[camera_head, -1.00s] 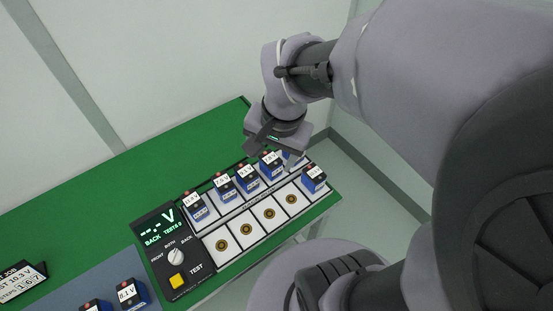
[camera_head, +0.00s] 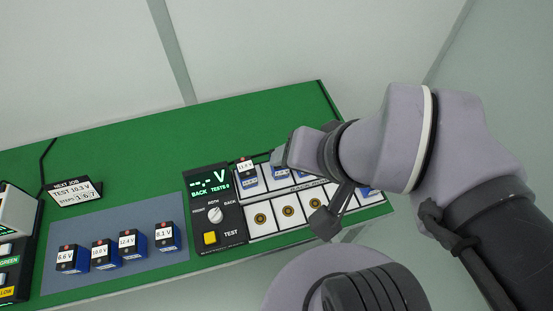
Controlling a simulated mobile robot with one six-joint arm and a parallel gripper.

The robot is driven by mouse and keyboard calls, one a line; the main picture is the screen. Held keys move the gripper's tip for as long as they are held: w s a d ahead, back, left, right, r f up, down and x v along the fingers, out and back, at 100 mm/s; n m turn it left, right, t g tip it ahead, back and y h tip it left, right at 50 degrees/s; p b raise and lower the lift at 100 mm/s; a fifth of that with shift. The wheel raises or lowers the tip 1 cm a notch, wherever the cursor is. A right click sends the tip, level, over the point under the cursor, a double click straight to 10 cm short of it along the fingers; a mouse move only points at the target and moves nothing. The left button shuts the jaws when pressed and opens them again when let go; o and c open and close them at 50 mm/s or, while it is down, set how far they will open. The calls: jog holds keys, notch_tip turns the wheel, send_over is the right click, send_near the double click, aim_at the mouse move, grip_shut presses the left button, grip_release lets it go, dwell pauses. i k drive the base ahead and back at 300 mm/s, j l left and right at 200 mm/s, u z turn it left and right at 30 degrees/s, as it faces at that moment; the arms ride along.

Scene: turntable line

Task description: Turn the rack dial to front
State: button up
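The rack dial (camera_head: 215,215) is a round white knob on the black control panel (camera_head: 236,232) at the left end of the rack. FRONT, BOTH and BACK are printed around it. The panel's display (camera_head: 208,181) shows dashes with V, and BACK and TESTS 0 in green. Which way the knob's mark points is too small to tell. My gripper (camera_head: 292,160) is above the rack's back row, to the right of the dial and apart from it. Its fingers are not clear, so whether it is open or shut cannot be told.
A yellow TEST button (camera_head: 210,238) sits below the dial. Blue batteries stand in the rack's back row, partly behind my arm; several front pads (camera_head: 260,218) are bare. Several batteries (camera_head: 167,237) stand on a grey mat (camera_head: 60,228) at left. A NEXT JOB sign (camera_head: 75,191) stands behind.

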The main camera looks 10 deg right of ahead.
aim_at(215, 215)
jog(key=k+j+u, duration=0.1)
jog(key=j+u, duration=0.4)
jog(key=u, duration=0.15)
jog(key=l+u, duration=0.1)
